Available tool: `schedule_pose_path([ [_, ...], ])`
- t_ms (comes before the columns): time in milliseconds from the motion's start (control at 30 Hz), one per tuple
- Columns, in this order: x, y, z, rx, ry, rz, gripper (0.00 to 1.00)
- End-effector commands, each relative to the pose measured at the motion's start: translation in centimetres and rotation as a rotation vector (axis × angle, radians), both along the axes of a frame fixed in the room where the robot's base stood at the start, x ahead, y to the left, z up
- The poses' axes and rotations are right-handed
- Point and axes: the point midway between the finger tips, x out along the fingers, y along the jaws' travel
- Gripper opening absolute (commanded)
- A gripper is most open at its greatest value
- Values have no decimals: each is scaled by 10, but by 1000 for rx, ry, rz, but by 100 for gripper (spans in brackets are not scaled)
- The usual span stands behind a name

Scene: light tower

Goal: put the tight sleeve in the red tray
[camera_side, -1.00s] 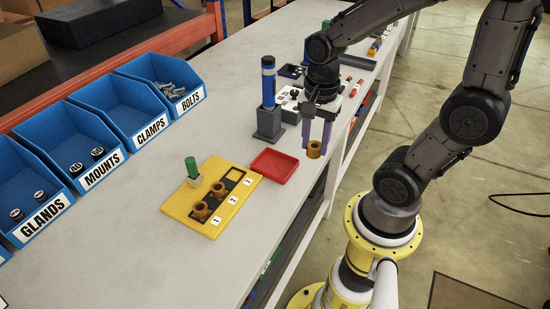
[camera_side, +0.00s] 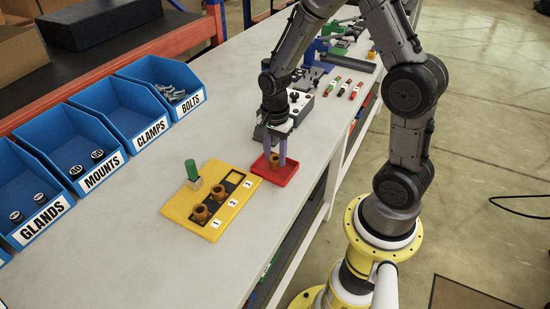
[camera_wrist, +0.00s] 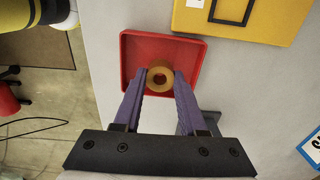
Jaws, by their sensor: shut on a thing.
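The red tray (camera_side: 286,174) lies on the bench beside the yellow board; it also shows in the wrist view (camera_wrist: 138,50). A brass-coloured sleeve (camera_wrist: 160,74) is between my purple fingertips, over the middle of the tray. My gripper (camera_side: 274,158) is shut on this sleeve (camera_side: 274,163) and points down. I cannot tell whether the sleeve touches the tray floor. Two similar brass sleeves (camera_side: 200,213) (camera_side: 218,190) sit at spots 1 and 2 of the yellow board (camera_side: 198,224). Spot 3 (camera_side: 235,177) is empty.
A green pin (camera_side: 191,170) stands in a pale block at the board's far edge. Blue bins (camera_side: 95,140) line the far side of the bench. A grey box with knobs (camera_side: 300,104) stands beyond the tray. The bench is clear left of the board.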

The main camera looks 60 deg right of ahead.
Motion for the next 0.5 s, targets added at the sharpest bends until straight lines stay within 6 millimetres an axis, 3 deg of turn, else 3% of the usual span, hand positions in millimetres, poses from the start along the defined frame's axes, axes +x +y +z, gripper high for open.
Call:
schedule_pose_path([
  [133,0,0,-13,0,0,0,0],
  [500,0,0,-17,0,-1,0,0],
])
